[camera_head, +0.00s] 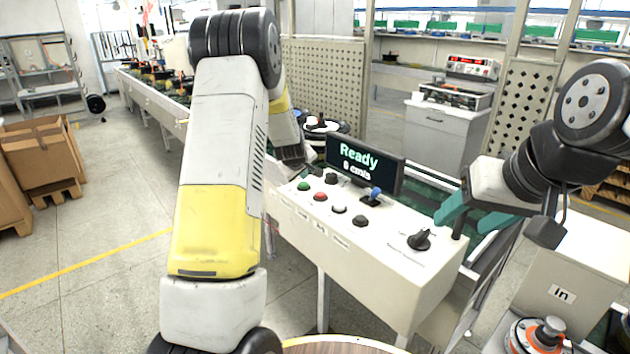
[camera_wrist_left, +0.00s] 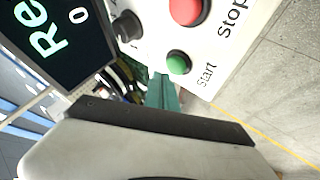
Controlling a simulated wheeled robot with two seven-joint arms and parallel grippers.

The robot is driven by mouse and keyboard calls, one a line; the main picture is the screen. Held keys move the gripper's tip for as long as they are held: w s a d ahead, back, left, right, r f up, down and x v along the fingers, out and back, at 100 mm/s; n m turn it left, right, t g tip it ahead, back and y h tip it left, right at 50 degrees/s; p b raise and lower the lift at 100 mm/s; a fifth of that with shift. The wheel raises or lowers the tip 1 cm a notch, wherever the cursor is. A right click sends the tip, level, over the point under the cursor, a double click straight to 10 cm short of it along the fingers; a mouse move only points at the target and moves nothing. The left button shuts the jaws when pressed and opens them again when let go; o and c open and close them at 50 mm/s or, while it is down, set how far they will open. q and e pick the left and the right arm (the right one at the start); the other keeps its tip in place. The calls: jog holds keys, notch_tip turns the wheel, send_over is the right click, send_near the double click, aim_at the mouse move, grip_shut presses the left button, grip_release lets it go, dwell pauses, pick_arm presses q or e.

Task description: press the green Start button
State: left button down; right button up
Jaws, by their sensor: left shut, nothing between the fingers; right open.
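The green Start button (camera_head: 304,186) is at the left end of the top of a white control panel (camera_head: 385,270). In the left wrist view the green button (camera_wrist_left: 178,63) sits above the printed word Start. My left gripper (camera_wrist_left: 163,88) is shut and empty, its teal fingertips close to the button's edge; I cannot tell whether they touch it. In the head view its fingers are not clearly visible beyond my left forearm. My right gripper (camera_head: 476,213) is open and empty over the panel's right side, away from the button.
A red Stop button (camera_head: 320,196) is right beside the green one. White and black buttons, a blue-topped lever (camera_head: 375,195) and a black knob (camera_head: 419,240) also stand on the panel. A screen (camera_head: 364,163) behind reads Ready, 0 cm/s. A conveyor runs behind.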

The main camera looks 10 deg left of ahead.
aim_at(303, 185)
pick_arm(q)
jog(key=shift+f, duration=0.35)
jog(key=shift+f, duration=0.6)
dwell(0.8)
jog(key=shift+r, duration=1)
jog(key=shift+r, duration=2.5)
